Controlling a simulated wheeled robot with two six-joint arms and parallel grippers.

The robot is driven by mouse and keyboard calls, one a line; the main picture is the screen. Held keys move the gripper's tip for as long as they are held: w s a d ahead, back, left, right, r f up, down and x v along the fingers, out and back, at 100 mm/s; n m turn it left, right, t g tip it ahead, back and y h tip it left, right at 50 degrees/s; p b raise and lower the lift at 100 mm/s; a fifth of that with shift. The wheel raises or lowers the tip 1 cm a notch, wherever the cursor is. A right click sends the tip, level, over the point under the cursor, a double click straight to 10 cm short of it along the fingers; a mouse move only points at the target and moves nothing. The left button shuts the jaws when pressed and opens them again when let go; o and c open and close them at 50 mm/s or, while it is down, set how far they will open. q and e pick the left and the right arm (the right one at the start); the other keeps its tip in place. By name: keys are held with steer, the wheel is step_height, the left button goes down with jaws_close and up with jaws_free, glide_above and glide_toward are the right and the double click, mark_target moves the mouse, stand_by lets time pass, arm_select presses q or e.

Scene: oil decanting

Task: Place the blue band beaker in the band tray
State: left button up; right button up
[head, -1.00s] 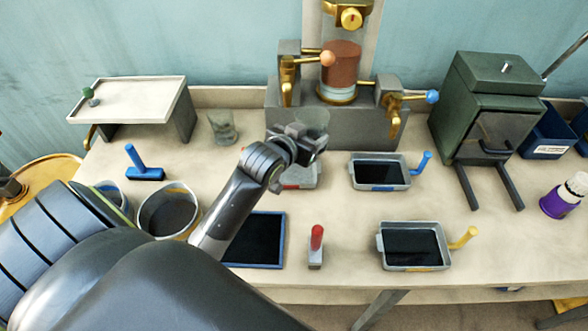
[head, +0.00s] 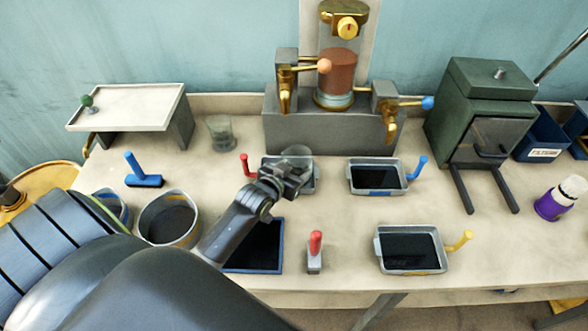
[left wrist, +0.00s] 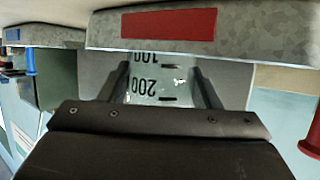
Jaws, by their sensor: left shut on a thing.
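My left gripper (head: 294,171) is shut on a clear beaker (head: 298,154) and holds it in front of the rear red-handled tray, partly covering that tray. In the left wrist view the beaker (left wrist: 160,85) sits between the fingers, its printed numbers upside down; I see no blue band on it. The blue-handled tray (head: 378,192), dark inside, stands to the right of the gripper; its blue label shows at the left of the left wrist view (left wrist: 12,34). The red-handled tray (head: 309,184) shows its red label large in the left wrist view (left wrist: 168,23). My right gripper is not in view.
Another clear beaker (head: 220,133) stands at back left. A yellow-handled tray (head: 378,255) is at front right and a red-handled block (head: 315,260) at front middle. The metal dispenser (head: 330,130) stands behind. Bare bench lies between the front and rear trays.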

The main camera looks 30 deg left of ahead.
arm_select(q)
steer(key=shift+f, duration=0.15)
steer(key=o, duration=1.1)
steer(key=shift+s+r, duration=0.15)
steer(key=shift+r, duration=0.05)
steer(key=b+v, duration=0.1)
steer(key=v, duration=1)
steer(key=shift+s+r, duration=0.2)
steer(key=shift+s, duration=0.1)
